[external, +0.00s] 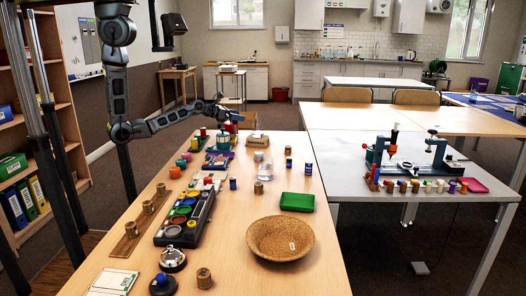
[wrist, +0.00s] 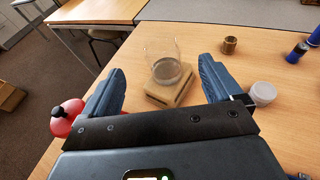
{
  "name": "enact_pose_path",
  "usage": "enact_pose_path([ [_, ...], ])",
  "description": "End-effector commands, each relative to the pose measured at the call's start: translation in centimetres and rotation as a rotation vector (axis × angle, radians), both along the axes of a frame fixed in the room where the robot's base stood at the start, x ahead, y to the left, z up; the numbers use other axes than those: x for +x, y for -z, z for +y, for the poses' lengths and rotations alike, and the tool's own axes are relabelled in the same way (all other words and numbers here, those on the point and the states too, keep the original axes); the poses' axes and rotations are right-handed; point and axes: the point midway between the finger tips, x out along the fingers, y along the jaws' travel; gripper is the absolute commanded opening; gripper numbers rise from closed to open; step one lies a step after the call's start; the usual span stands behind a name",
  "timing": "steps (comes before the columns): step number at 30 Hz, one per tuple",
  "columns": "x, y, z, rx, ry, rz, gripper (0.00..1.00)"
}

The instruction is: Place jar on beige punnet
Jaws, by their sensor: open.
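A clear glass jar (wrist: 163,63) stands upright in the wrist view. Its base appears to rest on the beige punnet (wrist: 154,98), a low tan block-like tray. The punnet also shows near the far end of the table in the external view (external: 257,141), where the jar is too faint to make out. My gripper (wrist: 162,68) is open, its two blue-grey fingers apart on either side of the jar with visible gaps. In the external view my gripper (external: 232,118) is just left of the punnet, above the table.
A red object (wrist: 68,117) lies by the left finger and a white-lidded tub (wrist: 263,93) by the right one. A brown cylinder (wrist: 230,45) and blue cylinders stand beyond. A wicker bowl (external: 283,238), green tray (external: 297,202) and paint tray (external: 185,219) are nearer the camera.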

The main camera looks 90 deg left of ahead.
Motion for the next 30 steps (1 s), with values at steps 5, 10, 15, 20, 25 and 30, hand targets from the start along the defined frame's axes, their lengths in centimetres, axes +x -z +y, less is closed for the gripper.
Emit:
enact_pose_path([
  [5, -1.6, 1.0, -2.1, 0.169, 0.073, 0.091, 0.92],
  [10, -5.5, 2.4, -7.1, 0.595, 0.259, 0.286, 0.92],
  [15, -10.1, 2.8, -12.6, 1.075, 0.468, 0.461, 0.92],
  [20, -14.5, 2.1, -17.6, 1.526, 0.65, 0.578, 0.92],
  [25, -19.2, 0.2, -22.6, 2.005, 0.807, 0.655, 0.92],
  [30, -23.7, -2.6, -26.9, 2.479, 0.9, 0.689, 0.92],
])
